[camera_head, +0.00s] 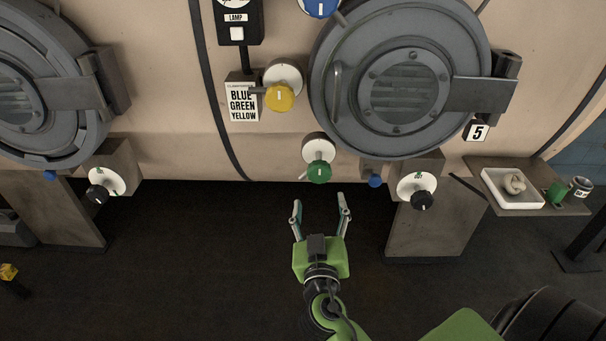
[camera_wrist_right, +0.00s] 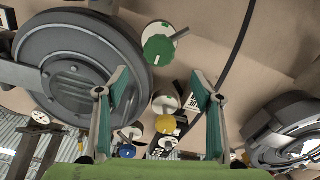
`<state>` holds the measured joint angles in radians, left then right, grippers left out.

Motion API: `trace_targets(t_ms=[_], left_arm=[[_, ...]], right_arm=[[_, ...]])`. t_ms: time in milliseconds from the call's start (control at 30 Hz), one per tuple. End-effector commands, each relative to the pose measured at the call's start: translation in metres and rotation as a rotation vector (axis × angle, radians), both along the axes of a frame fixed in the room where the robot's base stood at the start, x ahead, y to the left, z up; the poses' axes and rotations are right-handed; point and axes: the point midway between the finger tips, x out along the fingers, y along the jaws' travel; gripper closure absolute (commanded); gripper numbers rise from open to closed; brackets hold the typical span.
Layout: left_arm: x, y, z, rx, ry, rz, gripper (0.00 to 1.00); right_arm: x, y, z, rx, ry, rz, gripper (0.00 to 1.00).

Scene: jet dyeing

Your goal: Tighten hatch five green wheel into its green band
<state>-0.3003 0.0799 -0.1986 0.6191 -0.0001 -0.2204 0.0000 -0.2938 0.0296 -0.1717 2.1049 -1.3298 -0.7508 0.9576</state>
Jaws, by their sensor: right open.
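The green wheel (camera_head: 319,172) sits at the lower edge of the round grey hatch five (camera_head: 402,75), in front of a white dial plate (camera_head: 318,148). Its pointer and the plate's bands are too small to read clearly. In the right wrist view the green wheel (camera_wrist_right: 158,50) shows beyond the fingertips, roughly midway between them across the picture. My right gripper (camera_head: 319,201) is open and empty, just below the wheel and apart from it, with its fingers pointing up towards the wall. My left gripper is not in view.
A yellow wheel (camera_head: 279,97) and blue wheel (camera_head: 320,6) sit by the hatch, near a sign reading BLUE GREEN YELLOW (camera_head: 243,102). A black knob (camera_head: 422,200) is right of the green wheel. Dark floor is clear below.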

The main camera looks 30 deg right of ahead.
Motion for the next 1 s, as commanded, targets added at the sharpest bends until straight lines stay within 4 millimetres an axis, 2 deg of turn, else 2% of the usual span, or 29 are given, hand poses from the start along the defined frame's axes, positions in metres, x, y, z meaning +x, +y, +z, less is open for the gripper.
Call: trace_targets(t_ms=[233,600,800,1000], left_arm=[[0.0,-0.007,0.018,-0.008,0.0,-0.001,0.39],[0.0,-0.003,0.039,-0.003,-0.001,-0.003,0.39],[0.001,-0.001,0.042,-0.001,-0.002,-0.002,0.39],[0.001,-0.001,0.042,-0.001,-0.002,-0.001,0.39]], right_arm=[[0.033,-0.02,0.006,-0.005,-0.001,0.001,0.39],[0.096,-0.058,0.004,-0.003,0.002,0.001,0.39],[0.112,-0.068,0.001,-0.002,0.003,0.002,0.39],[0.116,-0.07,0.0,0.0,0.002,0.002,0.39]])
